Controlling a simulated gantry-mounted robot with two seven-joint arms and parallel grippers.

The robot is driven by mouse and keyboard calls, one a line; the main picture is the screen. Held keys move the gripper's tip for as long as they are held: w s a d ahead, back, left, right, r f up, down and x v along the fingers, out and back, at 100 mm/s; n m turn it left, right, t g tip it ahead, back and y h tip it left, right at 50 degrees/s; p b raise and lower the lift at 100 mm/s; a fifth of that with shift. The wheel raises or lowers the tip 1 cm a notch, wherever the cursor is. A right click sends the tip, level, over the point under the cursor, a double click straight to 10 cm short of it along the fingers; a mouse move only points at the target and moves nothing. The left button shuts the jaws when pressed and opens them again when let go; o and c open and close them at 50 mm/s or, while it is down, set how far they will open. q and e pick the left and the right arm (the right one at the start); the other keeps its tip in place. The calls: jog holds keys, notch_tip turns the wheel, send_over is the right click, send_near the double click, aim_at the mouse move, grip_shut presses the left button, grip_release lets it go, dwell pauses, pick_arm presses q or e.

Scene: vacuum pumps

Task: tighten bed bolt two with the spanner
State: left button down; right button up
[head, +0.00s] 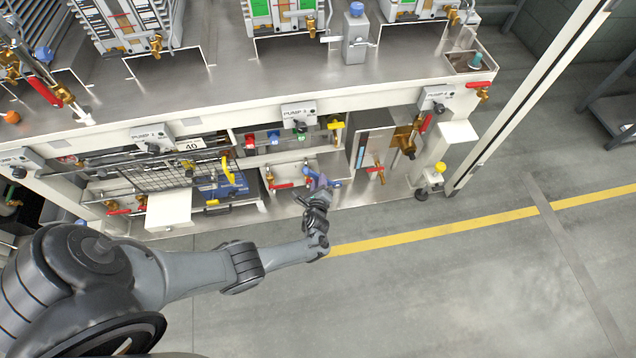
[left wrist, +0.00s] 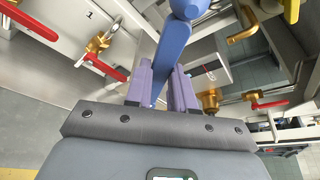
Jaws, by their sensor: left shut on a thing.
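My left gripper (head: 319,188) is at the front of the steel pump bench, low by the open shelf under the pump 3 label. In the left wrist view its two purple fingers (left wrist: 162,78) are shut on a blue bar (left wrist: 173,50). The bar runs up and away from the fingers to a rounded blue end at the top edge. It may be the spanner, but I cannot tell for sure. What its far end touches is cut off. I cannot pick out bed bolt two. My right gripper is not in view.
The bench (head: 255,85) carries pumps along its top. Red-handled brass valves (head: 375,168) and a wire mesh guard (head: 165,172) sit in its lower front. A white post (head: 540,90) stands at the right. The floor with a yellow line (head: 470,223) is clear in front.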

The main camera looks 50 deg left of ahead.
pick_arm(q)
jog(key=shift+w+d, duration=0.1)
jog(key=shift+w, duration=0.05)
dwell(0.8)
